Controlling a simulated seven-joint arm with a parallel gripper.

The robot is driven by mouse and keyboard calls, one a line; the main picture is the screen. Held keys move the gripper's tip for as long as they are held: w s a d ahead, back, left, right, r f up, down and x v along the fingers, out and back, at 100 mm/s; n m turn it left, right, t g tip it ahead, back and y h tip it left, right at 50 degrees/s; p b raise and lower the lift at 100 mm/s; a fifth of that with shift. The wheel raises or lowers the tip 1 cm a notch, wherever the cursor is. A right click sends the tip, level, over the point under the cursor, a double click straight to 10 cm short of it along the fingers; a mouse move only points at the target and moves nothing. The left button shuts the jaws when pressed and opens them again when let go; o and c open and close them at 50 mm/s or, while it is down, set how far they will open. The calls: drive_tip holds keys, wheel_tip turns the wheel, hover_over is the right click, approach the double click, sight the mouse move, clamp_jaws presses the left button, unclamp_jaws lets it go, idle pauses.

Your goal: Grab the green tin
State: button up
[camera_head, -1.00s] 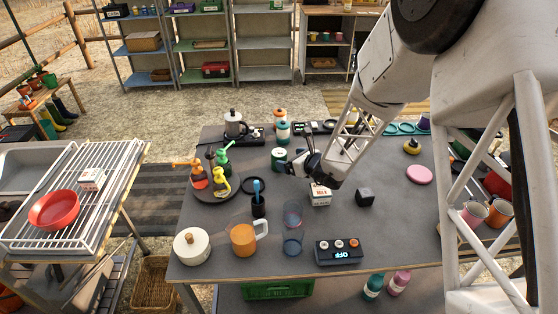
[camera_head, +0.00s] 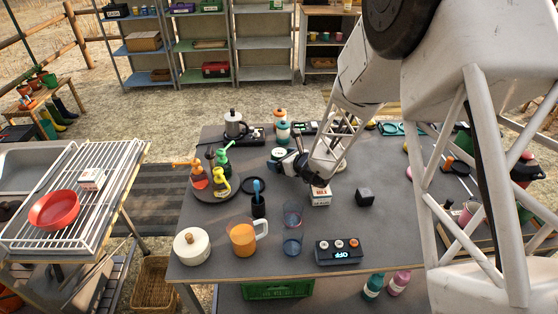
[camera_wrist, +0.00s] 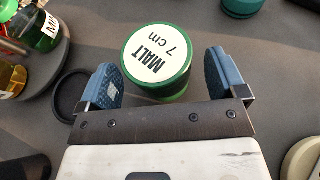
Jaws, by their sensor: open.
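The green tin (camera_wrist: 158,58) has a white lid marked "MALT 7 cm". In the wrist view it stands at the top middle, just beyond and partly between the two blue fingertips of my gripper (camera_wrist: 165,84). The fingers are spread, one on each side, with nothing held. In the head view the tin (camera_head: 278,154) is on the grey table, mostly visible at the left of my gripper (camera_head: 288,165), which partly covers it.
A white carton (camera_head: 320,196) stands under my wrist. Behind the tin is a teal jar (camera_head: 283,133). A black cup (camera_head: 258,206) stands nearer the front.

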sight(279, 152)
drive_tip(key=shift+x, duration=0.9)
drive_tip(key=c, duration=1.1)
drive_tip(key=shift+r, duration=0.1)
wheel_tip(279, 152, up, 18)
drive_tip(key=shift+f, duration=0.1)
idle(0.5)
